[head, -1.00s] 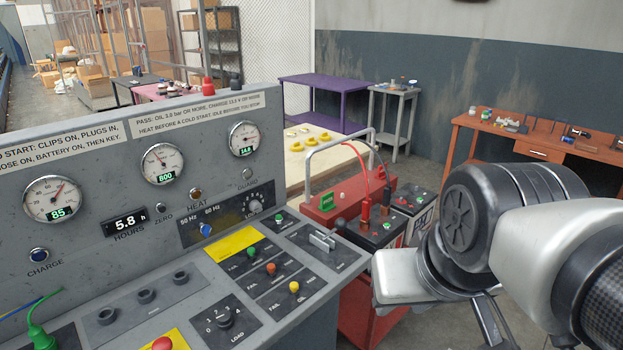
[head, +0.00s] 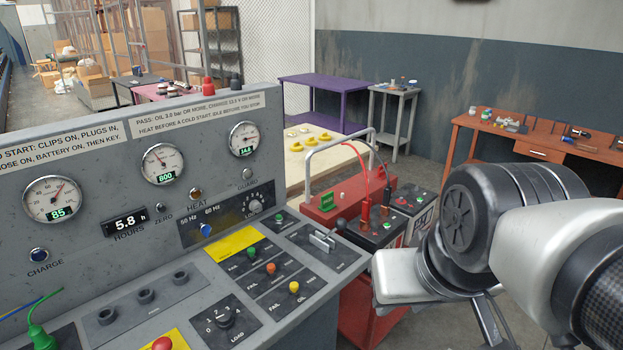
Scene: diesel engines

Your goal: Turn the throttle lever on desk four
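A lever with a flat metal handle and a dark round knob (head: 322,240) stands on a dark plate at the right end of the grey control desk (head: 150,318); it looks like the throttle lever, but its label is too small to read. My arm fills the right side, to the right of the desk and apart from the lever. Thin dark parts at the bottom edge, below my wrist, may belong to my gripper (head: 490,322). Its fingertips are cut off or hidden, so I cannot tell whether it is open. Nothing touches the lever.
The desk panel carries several gauges (head: 162,163), coloured buttons (head: 271,268) and a load knob (head: 225,317). A red battery cart (head: 345,194) with cables and a handle stands just behind the lever. A purple table (head: 320,82) and an orange workbench (head: 535,147) stand farther back.

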